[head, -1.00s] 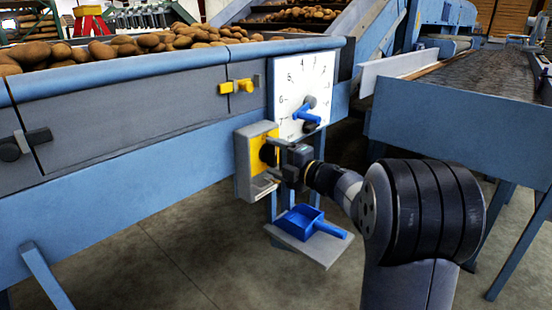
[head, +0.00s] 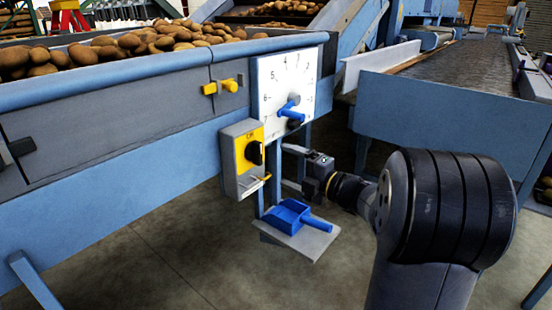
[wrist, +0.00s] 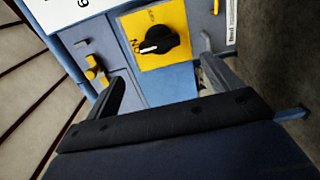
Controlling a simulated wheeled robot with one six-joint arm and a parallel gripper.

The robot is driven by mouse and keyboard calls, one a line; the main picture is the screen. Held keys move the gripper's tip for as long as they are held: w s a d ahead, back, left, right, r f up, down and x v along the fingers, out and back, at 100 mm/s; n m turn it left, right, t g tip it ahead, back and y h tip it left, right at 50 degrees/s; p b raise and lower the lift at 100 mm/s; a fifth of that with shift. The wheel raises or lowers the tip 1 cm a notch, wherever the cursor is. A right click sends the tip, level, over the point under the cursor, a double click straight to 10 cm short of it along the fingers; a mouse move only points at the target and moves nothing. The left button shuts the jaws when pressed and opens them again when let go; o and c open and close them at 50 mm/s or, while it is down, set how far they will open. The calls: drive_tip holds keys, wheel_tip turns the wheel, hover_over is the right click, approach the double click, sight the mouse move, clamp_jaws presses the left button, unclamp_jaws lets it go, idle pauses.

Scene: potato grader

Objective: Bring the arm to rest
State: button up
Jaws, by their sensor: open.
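My gripper (head: 289,167) is open and empty in the head view, just right of the switch box (head: 229,160) and apart from it. The box is grey with a yellow plate (head: 240,150) and a black rotary knob (head: 254,152). In the wrist view the two fingers (wrist: 162,82) stand wide apart. The yellow plate (wrist: 178,58) and black knob (wrist: 158,40) show beyond them, with nothing between the fingers. The knob carries a pale pointer mark in the wrist view.
A white numbered dial plate (head: 278,75) with a blue lever (head: 291,112) is above my gripper. A blue conveyor (head: 450,120) stands at right. A yellow latch (head: 230,86) is on the potato-filled trough (head: 150,75).

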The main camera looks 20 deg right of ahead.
sight(260, 156)
drive_tip(key=shift+s+d, duration=0.35)
drive_tip(key=shift+s, duration=0.15)
drive_tip(key=b+x, duration=0.2)
drive_tip(key=x, duration=0.8)
drive_tip(key=shift+w+a+f+b, duration=0.1)
drive_tip(key=shift+w+a+b, duration=0.1)
drive_tip(key=shift+w+b, duration=0.15)
